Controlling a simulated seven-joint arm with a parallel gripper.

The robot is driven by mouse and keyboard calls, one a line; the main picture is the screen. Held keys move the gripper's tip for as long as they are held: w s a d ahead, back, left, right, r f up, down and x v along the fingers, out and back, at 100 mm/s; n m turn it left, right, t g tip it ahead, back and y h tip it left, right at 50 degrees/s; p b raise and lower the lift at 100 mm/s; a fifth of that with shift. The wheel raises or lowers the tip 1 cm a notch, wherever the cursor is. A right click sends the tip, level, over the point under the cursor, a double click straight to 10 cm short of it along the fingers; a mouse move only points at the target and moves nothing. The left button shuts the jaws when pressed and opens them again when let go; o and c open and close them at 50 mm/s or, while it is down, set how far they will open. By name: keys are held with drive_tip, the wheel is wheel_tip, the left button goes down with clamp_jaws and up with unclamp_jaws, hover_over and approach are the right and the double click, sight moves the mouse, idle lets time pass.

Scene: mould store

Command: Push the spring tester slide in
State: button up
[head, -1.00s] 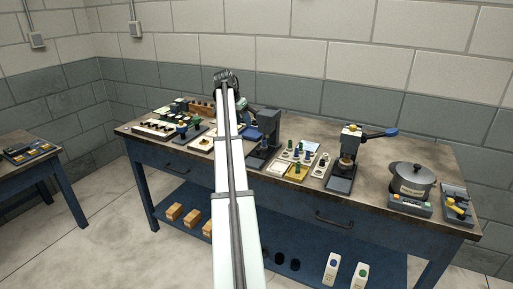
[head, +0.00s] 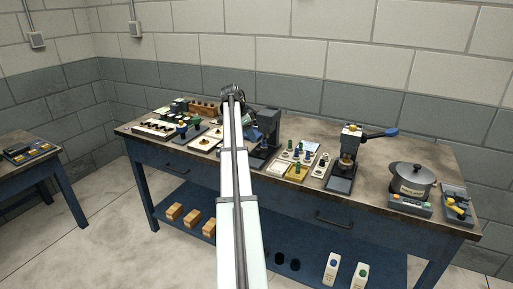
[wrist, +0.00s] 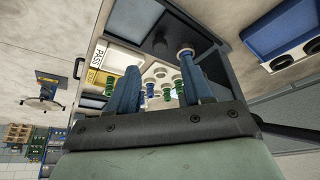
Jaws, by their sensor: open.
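The dark blue-grey upright device (head: 268,124) near the bench's middle looks like the spring tester. Its base plate is at its foot, partly behind my arm. I cannot make out how far its slide stands out. My gripper (head: 250,124) is just left of the upright, mostly hidden by my own arm. In the wrist view its two blue fingers (wrist: 163,88) are spread, with nothing held between them. A grey frame with a dark recess (wrist: 160,38) lies beyond the fingertips. A pale round part (wrist: 185,52) shows close to the right fingertip; whether they touch is unclear.
A pale tray of green and blue pegs (head: 294,154) and a yellow tray (head: 296,171) stand right of the upright. A lever press (head: 347,155) and a pot (head: 411,180) are farther right. A PASS label (wrist: 97,55) shows in the wrist view.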

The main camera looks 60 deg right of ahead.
sight(258, 149)
drive_tip(key=x, duration=0.7)
drive_tip(key=shift+f, duration=0.15)
clamp_jaws()
idle(0.3)
drive_tip(key=shift+d, duration=0.1)
